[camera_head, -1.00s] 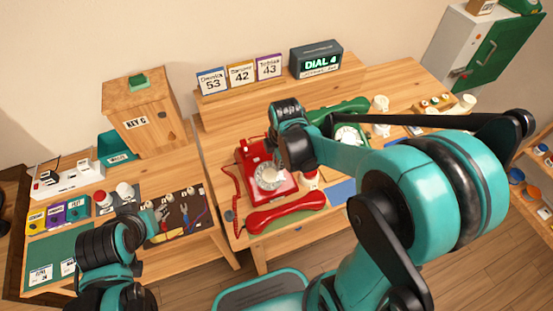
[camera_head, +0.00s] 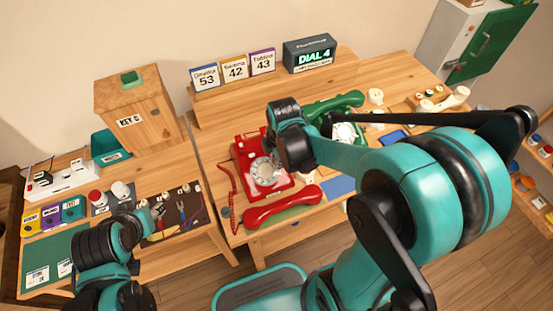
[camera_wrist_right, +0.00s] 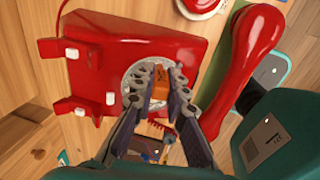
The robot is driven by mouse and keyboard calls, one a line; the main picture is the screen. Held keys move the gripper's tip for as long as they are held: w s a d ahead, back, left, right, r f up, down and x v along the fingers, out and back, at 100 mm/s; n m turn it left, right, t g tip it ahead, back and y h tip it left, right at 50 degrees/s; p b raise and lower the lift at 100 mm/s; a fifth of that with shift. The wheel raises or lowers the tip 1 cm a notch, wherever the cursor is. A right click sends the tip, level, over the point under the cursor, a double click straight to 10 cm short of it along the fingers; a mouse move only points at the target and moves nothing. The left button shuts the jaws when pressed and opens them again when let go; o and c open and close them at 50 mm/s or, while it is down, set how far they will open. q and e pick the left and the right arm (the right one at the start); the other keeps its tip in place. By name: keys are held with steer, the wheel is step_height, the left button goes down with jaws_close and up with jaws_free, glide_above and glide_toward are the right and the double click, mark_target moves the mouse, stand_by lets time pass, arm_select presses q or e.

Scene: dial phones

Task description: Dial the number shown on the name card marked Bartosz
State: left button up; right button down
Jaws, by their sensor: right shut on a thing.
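The red phone (camera_head: 245,150) sits on the desk with its dial (camera_head: 262,172) facing up; its handset (camera_head: 282,207) lies off the cradle in front. My right gripper (camera_wrist_right: 158,84) is over the dial in the wrist view (camera_wrist_right: 133,72), shut on a small orange block (camera_wrist_right: 160,80). In the head view my right wrist hides its fingertips. Three name cards stand behind: a left card with 53 (camera_head: 206,79), a middle card with 42 (camera_head: 234,69) and a right card with 43 (camera_head: 262,62). Their names are blurred. My left gripper (camera_head: 156,211) is over the left table, its jaws unclear.
A display box (camera_head: 309,56) behind reads "DIAL 4". A green phone (camera_head: 338,104) stands right of the red one, partly behind my arm. A wooden box marked KEY C (camera_head: 133,122) and a tool mat (camera_head: 190,215) are at left.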

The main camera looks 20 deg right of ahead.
steer(key=shift+s+a+f, duration=0.1)
steer(key=shift+s+f, duration=0.15)
steer(key=shift+s, duration=0.25)
steer(key=shift+s+r+p, duration=0.35)
steer(key=shift+r+p, duration=0.35)
steer(key=shift+r, duration=0.15)
step_height(320, 180, up, 6)
steer(key=s+p, duration=0.3)
steer(key=p, duration=0.3)
steer(key=shift+r, duration=0.25)
steer(key=shift+w, duration=0.1)
steer(key=shift+f, duration=0.1)
